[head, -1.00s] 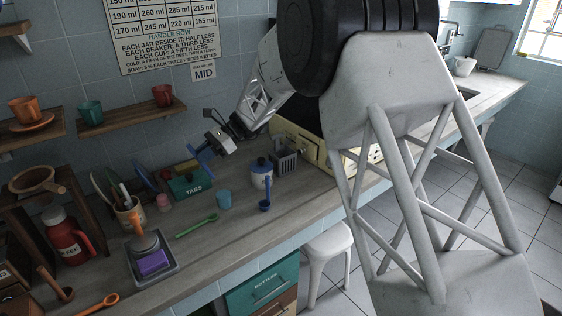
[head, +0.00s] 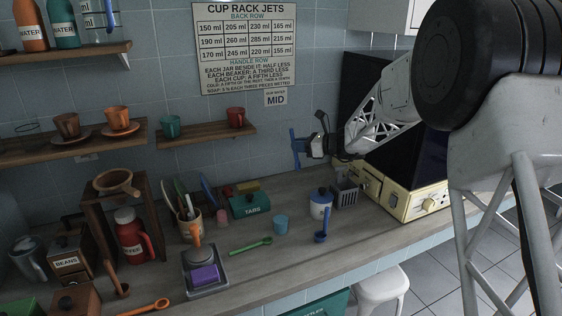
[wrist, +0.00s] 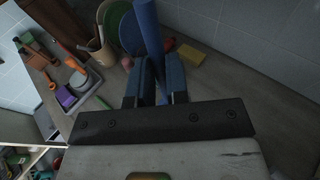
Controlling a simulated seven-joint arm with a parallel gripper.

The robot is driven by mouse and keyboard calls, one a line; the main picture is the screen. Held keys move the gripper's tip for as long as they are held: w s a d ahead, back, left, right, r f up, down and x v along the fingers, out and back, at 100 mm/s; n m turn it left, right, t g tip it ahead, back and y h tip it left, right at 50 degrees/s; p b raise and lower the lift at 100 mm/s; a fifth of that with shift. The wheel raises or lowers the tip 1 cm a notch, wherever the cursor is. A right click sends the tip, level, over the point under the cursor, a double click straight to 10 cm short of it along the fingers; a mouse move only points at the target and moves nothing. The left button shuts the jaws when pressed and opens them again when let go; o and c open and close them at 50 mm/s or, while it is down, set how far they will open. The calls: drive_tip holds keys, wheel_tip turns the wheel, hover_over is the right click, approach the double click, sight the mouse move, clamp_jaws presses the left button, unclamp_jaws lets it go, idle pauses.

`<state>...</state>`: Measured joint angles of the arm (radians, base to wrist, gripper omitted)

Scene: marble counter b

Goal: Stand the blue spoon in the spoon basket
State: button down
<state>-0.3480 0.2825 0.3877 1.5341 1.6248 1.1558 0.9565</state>
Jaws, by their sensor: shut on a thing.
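My gripper (head: 306,148) is in the air above the back of the counter, up and left of the grey spoon basket. It is shut on the blue spoon (head: 295,150), which stands about upright and clear of the counter. In the wrist view the spoon's blue shaft (wrist: 148,35) rises between the fingers (wrist: 154,88); its lower end is hidden there. The grey slotted spoon basket (head: 345,194) stands on the counter beside the cream-coloured machine, apart from the spoon. I see no spoon in it.
The cream machine (head: 402,196) is right.

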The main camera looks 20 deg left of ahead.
drive_tip(key=w+d+r+m+t+h, duration=0.3)
drive_tip(key=w+d+m+t, duration=0.5)
drive_tip(key=w+d+t, duration=0.4)
drive_tip(key=shift+w+d+r+m+t, duration=0.3)
drive_tip(key=shift+w+d, duration=0.35)
drive_tip(key=shift+d, duration=1.4)
drive_tip(key=shift+f, duration=0.3)
wheel_tip(320, 180, down, 16)
idle(0.4)
idle(0.4)
drive_tip(key=c, duration=1)
unclamp_jaws()
drive_tip(key=shift+c, duration=0.2)
